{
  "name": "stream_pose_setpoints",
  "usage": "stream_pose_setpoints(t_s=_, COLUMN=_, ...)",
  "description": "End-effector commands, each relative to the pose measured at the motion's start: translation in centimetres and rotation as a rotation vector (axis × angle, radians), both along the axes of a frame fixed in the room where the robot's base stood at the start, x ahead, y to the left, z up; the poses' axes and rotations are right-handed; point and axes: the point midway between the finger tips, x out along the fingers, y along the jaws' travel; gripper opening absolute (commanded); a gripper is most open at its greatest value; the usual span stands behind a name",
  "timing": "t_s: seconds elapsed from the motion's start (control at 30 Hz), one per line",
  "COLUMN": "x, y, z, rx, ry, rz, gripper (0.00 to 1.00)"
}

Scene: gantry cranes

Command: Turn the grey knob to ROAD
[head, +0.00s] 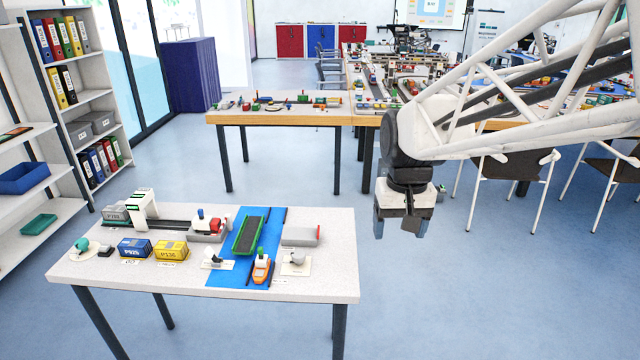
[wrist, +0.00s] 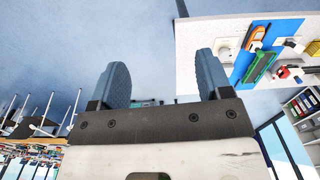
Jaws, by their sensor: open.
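A small grey knob (head: 296,258) sits on a pale plate near the front right of the white table (head: 335,280). Its pointer and plate lettering are too small to read. In the wrist view a pale plate with a small round fitting (wrist: 228,47) shows near the table's edge. My gripper (head: 398,226) is open and empty, pointing down, in the air to the right of the table and above its level. In the wrist view its two fingers (wrist: 163,80) stand wide apart with nothing between them.
An orange boat (head: 261,271) and a green barge (head: 247,234) lie on a blue strip left of the knob. A grey flatbed (head: 301,235) stands behind it. Blue (head: 134,247) and yellow (head: 171,250) containers, a white gantry (head: 143,208) and a teal fitting (head: 82,244) are further left.

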Motion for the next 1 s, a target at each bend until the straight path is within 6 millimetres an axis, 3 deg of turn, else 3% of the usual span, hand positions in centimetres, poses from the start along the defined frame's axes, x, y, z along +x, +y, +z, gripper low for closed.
stream_pose_setpoints(t_s=0.47, x=9.3, y=5.1, z=-3.1, rx=-0.009, ry=0.11, rz=0.051, gripper=0.72)
stream_pose_setpoints(t_s=1.0, x=18.4, y=12.0, z=-9.2, rx=-0.031, ry=0.232, rz=0.106, gripper=0.72)
